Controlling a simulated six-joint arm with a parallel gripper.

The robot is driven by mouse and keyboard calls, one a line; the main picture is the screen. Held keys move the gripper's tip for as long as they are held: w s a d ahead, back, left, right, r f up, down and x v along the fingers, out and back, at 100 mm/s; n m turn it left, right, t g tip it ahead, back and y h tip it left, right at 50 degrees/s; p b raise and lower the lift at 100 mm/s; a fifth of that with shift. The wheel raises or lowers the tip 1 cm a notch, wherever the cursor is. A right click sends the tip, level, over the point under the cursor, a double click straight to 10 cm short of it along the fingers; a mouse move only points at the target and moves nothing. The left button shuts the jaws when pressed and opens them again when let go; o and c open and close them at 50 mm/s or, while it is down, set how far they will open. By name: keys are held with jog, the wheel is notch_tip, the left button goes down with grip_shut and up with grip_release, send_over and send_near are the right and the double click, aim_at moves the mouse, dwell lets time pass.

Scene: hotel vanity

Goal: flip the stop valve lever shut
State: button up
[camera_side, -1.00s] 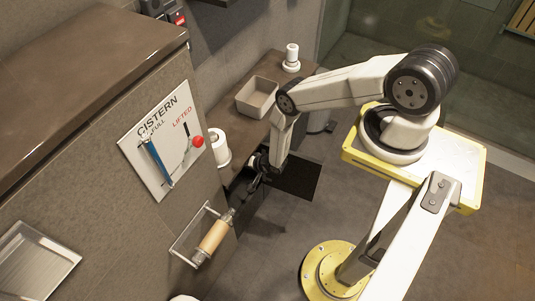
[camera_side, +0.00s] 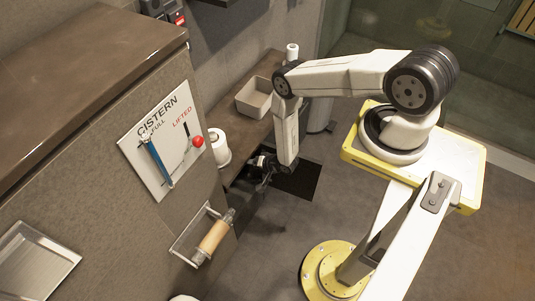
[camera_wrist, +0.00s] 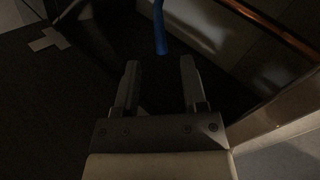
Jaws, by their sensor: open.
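A blue bar (camera_wrist: 160,30) comes down from the top edge in the wrist view, ahead of my fingertips and roughly between them. It looks like the stop valve lever, but its upper end is out of frame and the valve body cannot be made out. My gripper (camera_wrist: 159,66) is open and empty, with a gap between its fingers and the blue bar. In the side view my gripper (camera_side: 262,172) is low, beside the vanity's edge, dark and partly hidden by my arm. The lever cannot be made out there.
A copper-coloured pipe (camera_wrist: 272,35) runs diagonally at the upper right of the wrist view. In the side view, a cistern panel (camera_side: 163,140), a paper roll (camera_side: 219,148), a beige bin (camera_side: 254,97) and a roll holder (camera_side: 212,237) are nearby. Open floor lies right of the vanity.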

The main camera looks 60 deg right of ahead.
grip_shut()
jog(key=s+a+r+n+t+h, duration=0.1)
jog(key=s+a+r+n+h, duration=0.2)
jog(key=n, duration=1.3)
jog(key=shift+s+a+h, duration=0.35)
jog(key=shift+s+h, duration=0.15)
jog(key=shift+s, duration=0.05)
